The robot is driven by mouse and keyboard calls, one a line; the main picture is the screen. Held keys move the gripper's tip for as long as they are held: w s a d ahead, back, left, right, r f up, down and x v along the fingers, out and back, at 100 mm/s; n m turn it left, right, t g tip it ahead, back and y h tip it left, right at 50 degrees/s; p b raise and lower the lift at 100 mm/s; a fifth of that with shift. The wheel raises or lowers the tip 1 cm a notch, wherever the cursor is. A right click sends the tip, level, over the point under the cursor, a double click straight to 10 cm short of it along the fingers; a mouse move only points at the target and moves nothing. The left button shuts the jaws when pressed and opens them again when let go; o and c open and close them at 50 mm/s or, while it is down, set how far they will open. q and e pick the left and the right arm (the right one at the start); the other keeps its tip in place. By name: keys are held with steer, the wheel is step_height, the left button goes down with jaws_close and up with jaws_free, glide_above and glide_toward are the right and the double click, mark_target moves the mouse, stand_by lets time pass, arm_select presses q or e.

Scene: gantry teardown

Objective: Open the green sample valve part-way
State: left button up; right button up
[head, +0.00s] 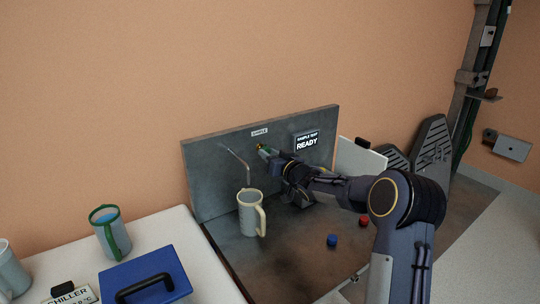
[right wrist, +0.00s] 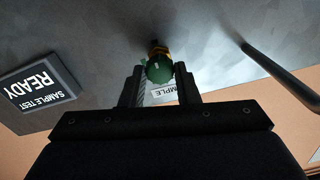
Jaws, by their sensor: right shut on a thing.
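The green sample valve (head: 263,149) sits on the grey upright panel, below a small SAMPLE label (head: 259,132). My right gripper (head: 270,154) reaches it from the right and is shut on it. In the right wrist view the valve's round green handle (right wrist: 159,70) is between the two fingers (right wrist: 160,84), with a brass-coloured part behind it. A thin metal spout (head: 240,160) comes out of the panel left of the valve. A pale mug (head: 249,215) stands upright below the spout; its inside is hard to see. My left gripper is not in view.
A display reading SAMPLE TEST READY (head: 306,142) is on the panel, right of the valve. A red piece (head: 364,219) and a blue piece (head: 332,240) lie on the brown bench. A green-handled mug (head: 109,232) and a blue case (head: 143,276) stand on the white table.

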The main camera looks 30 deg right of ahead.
steer(key=shift+n+b, duration=2.65)
steer(key=shift+n, duration=1.55)
steer(key=o, duration=1)
steer(key=shift+c, duration=0.2)
steer(key=s+d, duration=0.1)
steer(key=s, duration=0.6)
steer(key=shift+s+b, duration=0.4)
steer(key=shift+b, duration=0.05)
